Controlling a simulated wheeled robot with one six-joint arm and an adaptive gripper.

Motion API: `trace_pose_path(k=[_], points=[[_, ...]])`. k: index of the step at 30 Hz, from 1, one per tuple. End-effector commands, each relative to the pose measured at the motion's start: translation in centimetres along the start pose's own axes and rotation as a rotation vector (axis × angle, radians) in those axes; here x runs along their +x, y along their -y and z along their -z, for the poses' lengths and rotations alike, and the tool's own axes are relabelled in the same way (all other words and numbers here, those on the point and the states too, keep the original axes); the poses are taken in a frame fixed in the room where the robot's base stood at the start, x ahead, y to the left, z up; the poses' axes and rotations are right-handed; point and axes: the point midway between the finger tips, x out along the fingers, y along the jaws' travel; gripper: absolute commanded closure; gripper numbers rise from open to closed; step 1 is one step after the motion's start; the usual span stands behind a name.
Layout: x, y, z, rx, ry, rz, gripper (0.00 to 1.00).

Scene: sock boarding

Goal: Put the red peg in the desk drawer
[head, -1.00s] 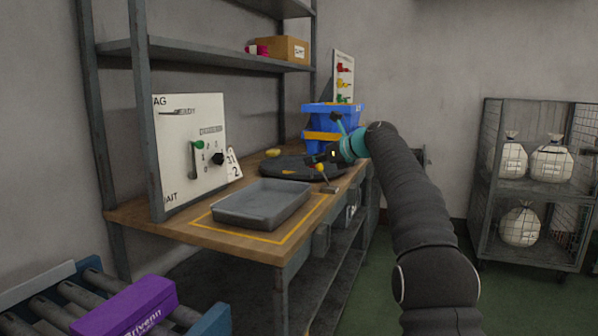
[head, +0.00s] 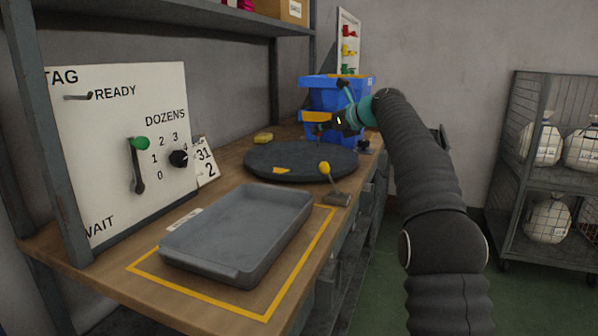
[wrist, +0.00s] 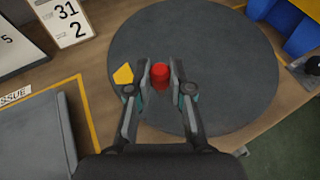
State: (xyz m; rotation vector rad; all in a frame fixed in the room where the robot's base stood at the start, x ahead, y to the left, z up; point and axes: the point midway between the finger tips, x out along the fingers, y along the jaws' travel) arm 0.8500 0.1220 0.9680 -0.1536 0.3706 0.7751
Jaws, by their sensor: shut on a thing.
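In the wrist view a red peg (wrist: 160,75) stands between the two fingertips of my gripper (wrist: 160,84), which is shut on it, above the round dark turntable. In the head view my gripper (head: 322,124) is over the back of the turntable (head: 262,160), in front of the blue bins. The peg cannot be made out there. Grey boxes or drawer fronts (head: 326,240) show under the desk's front edge, partly cut off by the view. I cannot tell which is the desk drawer or whether it is open.
A grey tray (head: 240,230) lies in a yellow outline on the desk. A lever with a yellow knob (head: 324,168) stands by the front edge. Blue bins (head: 335,95) stand at the back. A white dial board (head: 115,140) is left; a wire cage (head: 545,180) stands right.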

Motion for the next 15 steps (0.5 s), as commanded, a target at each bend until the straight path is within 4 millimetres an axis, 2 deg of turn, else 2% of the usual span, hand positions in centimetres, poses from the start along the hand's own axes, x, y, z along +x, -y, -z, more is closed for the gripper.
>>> trace_pose_path(k=[1, 3, 7, 15], points=[[0.6, -1.4, 0.0, -0.003, 0.000, -0.015, 0.98], [1.2, -3.0, 0.1, -0.009, 0.000, -0.028, 0.98], [1.9, -5.4, 1.2, -0.015, -0.001, -0.040, 0.98], [1.7, -9.5, 4.2, -0.014, 0.000, -0.036, 0.98]])
